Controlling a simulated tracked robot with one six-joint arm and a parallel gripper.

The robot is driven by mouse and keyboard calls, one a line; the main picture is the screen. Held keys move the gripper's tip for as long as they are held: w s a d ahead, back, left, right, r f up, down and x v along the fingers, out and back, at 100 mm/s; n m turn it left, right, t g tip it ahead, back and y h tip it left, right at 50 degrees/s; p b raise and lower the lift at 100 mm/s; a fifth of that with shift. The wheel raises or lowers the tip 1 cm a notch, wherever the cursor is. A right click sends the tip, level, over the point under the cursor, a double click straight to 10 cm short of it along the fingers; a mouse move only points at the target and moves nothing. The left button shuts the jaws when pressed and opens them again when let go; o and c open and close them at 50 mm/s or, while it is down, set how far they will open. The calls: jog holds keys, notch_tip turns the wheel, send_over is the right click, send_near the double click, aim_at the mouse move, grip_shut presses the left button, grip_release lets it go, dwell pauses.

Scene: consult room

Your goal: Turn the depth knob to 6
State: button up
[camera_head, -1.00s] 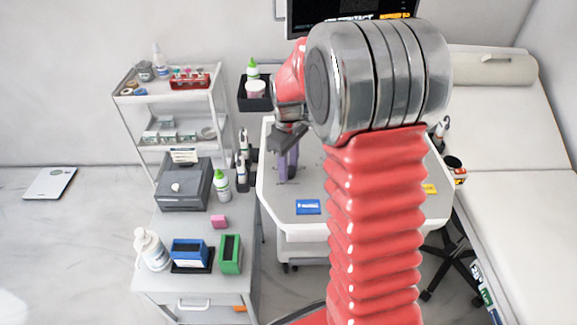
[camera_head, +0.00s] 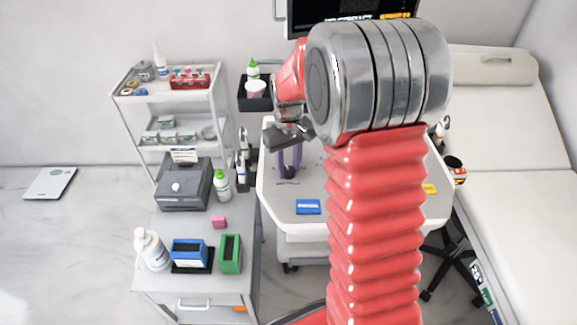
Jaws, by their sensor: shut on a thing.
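My gripper (camera_head: 289,168) points down at the left part of the white console top (camera_head: 310,185). Its two purple fingers are on either side of a small dark knob (camera_head: 289,173) and are shut on it. A small dark label lies on the console just in front of the knob. It is too small to read, so I cannot tell the knob's setting.
A blue card (camera_head: 308,207) and a yellow card (camera_head: 429,189) lie on the console. A monitor (camera_head: 345,14) stands behind it. A grey cabinet (camera_head: 190,220) with boxes and bottles is at left. A padded couch (camera_head: 510,210) is at right.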

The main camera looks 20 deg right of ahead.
aim_at(289, 169)
jog(key=shift+w, duration=0.15)
jog(key=o, duration=1)
jog(key=shift+o, duration=0.2)
jog(key=shift+r, duration=0.1)
notch_tip(289, 169, up, 14)
jog(key=shift+f, duration=0.2)
jog(key=shift+d, duration=0.1)
